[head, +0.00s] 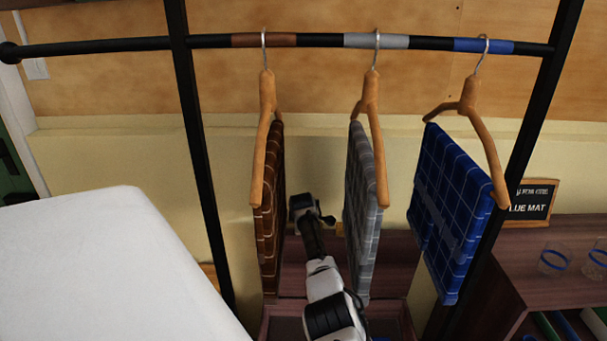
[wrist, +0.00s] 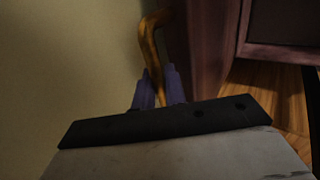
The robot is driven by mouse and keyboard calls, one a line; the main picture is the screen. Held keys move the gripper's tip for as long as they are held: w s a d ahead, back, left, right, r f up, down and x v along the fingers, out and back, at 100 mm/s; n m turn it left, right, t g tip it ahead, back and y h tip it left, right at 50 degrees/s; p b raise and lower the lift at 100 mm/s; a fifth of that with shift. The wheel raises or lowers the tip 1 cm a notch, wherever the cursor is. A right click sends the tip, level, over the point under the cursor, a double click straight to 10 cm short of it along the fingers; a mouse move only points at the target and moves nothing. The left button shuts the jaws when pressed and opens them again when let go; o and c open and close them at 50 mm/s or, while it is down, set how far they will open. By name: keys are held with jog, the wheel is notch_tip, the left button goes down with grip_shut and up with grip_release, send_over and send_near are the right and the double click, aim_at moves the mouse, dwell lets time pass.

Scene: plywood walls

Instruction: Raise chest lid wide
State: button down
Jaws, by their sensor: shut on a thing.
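The chest (head: 408,322) is dark reddish wood, low behind the hanging cloths in the head view. Its lid (head: 402,250) shows as a brown panel that appears raised toward the wall, partly covered by the grey cloth and my arm. My gripper (wrist: 160,88) is shut on a curved orange-brown handle (wrist: 151,45) in the wrist view, with a purplish finger on each side of it. The lid also shows in the wrist view as a dark panel (wrist: 198,45) right of the handle. The exact lid angle is hard to tell.
A black rack rail (head: 330,41) holds hangers with a brown cloth (head: 268,215), a grey cloth (head: 358,220) and a blue cloth (head: 450,215); my arm passes between brown and grey. A white surface (head: 100,265) is left. A shelf (head: 560,265) with glasses is right.

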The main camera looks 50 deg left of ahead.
jog(key=shift+w, duration=0.1)
dwell(0.4)
jog(key=c, duration=1.5)
grip_release()
jog(key=shift+c, duration=0.2)
jog(key=p+v, duration=0.2)
jog(key=p, duration=0.2)
jog(key=shift+w+a+r, duration=0.1)
jog(key=shift+r, duration=0.05)
jog(key=p, duration=0.1)
jog(key=r+p, duration=0.1)
jog(key=p, duration=0.1)
jog(key=shift+s+d, duration=0.25)
jog(key=shift+s, duration=0.05)
jog(key=shift+s+d+f+b, duration=0.1)
jog(key=shift+d+b, duration=0.05)
jog(key=shift+b, duration=0.25)
jog(key=v, duration=1)
jog(key=shift+s+p, duration=0.15)
jog(key=shift+p, duration=0.3)
